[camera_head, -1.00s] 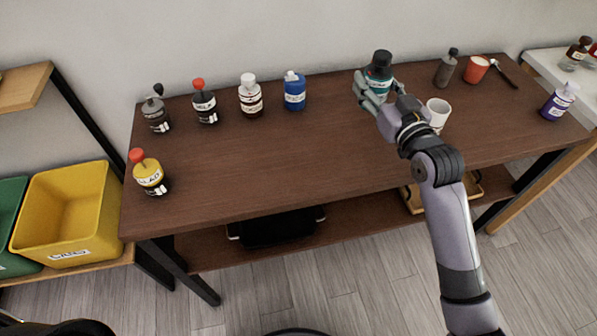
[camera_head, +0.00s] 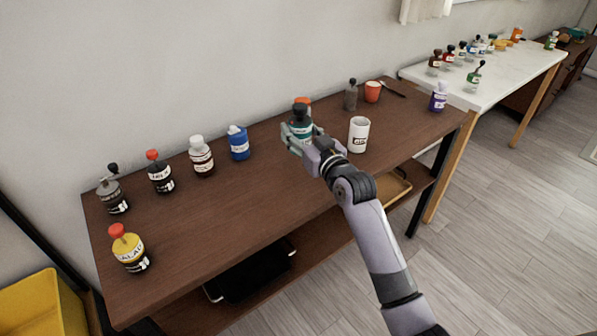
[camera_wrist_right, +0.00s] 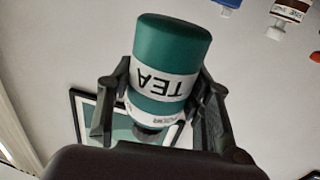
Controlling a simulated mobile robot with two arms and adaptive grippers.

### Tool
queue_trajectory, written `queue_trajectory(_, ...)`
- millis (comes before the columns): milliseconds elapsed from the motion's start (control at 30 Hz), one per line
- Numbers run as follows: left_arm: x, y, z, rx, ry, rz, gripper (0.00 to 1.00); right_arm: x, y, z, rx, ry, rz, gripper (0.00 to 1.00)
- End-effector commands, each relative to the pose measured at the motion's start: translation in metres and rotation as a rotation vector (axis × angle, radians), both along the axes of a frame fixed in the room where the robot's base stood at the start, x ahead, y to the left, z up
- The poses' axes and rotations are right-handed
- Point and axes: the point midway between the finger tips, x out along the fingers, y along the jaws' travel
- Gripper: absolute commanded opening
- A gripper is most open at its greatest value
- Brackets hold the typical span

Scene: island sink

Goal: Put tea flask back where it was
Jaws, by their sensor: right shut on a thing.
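The tea flask (camera_head: 300,128) is a teal bottle with a dark top and a white label. My right gripper (camera_head: 302,136) is shut on it, with a finger on each side, over the back part of the dark wooden table (camera_head: 235,205). In the right wrist view the flask (camera_wrist_right: 170,58) sits between both fingers (camera_wrist_right: 165,108), its TEA label upside down in the picture. I cannot tell whether its base touches the table. My left gripper is not in view.
An orange-red thing (camera_head: 303,102) shows just behind the flask, mostly hidden. A white mug (camera_head: 358,135) stands close to the right. A grey bottle (camera_head: 351,97) and a red cup (camera_head: 372,92) stand behind it. A blue bottle (camera_head: 239,143) stands left. The table's middle is clear.

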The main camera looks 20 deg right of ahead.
Motion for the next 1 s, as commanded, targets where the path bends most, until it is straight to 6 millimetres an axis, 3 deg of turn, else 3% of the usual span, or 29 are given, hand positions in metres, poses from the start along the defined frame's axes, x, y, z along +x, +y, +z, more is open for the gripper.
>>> queue_trajectory(33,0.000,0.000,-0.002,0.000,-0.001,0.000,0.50,0.000,0.000,-0.017,0.000,0.004,0.000,0.14)
queue_trajectory(200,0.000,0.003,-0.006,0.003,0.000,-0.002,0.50,0.000,0.000,-0.054,-0.001,0.002,0.001,0.14)
queue_trajectory(433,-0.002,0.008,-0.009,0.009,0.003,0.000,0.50,0.000,0.000,-0.075,-0.001,-0.002,0.001,0.14)
queue_trajectory(600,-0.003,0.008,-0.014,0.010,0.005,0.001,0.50,0.000,0.000,-0.102,-0.001,0.001,0.001,0.14)
queue_trajectory(733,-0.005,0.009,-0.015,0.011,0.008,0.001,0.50,0.000,0.000,-0.114,-0.001,-0.001,0.000,0.14)
queue_trajectory(1000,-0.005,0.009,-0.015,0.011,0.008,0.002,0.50,0.000,0.000,-0.114,0.001,-0.003,0.000,0.14)
